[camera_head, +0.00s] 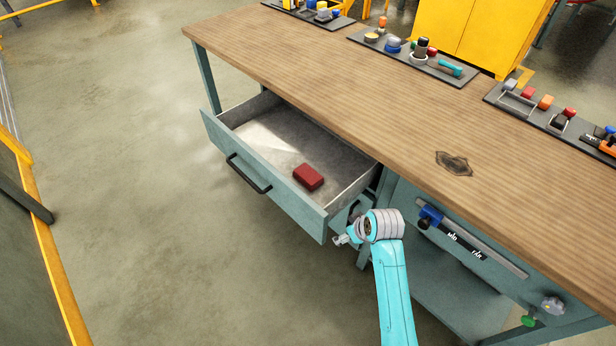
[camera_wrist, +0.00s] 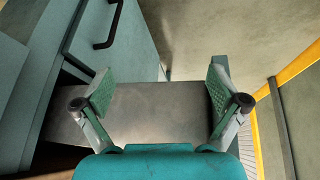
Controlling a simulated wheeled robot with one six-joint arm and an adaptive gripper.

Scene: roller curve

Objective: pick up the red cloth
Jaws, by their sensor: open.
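The red cloth (camera_head: 308,177) looks like a small folded block. It lies flat on the floor of the open drawer (camera_head: 262,136), near the drawer's front panel and towards its right end. My gripper (camera_head: 341,240) is outside the drawer, just beyond the front panel's right corner, and apart from the cloth. In the wrist view my gripper (camera_wrist: 160,88) has its two fingers spread wide with nothing between them. The cloth does not show in the wrist view.
The drawer's black handle (camera_head: 248,174) sticks out in front; it also shows in the wrist view (camera_wrist: 107,25). The wooden bench top (camera_head: 330,75) overhangs the drawer's back. Trays of small items line its far edge. Open floor (camera_head: 150,230) lies at left.

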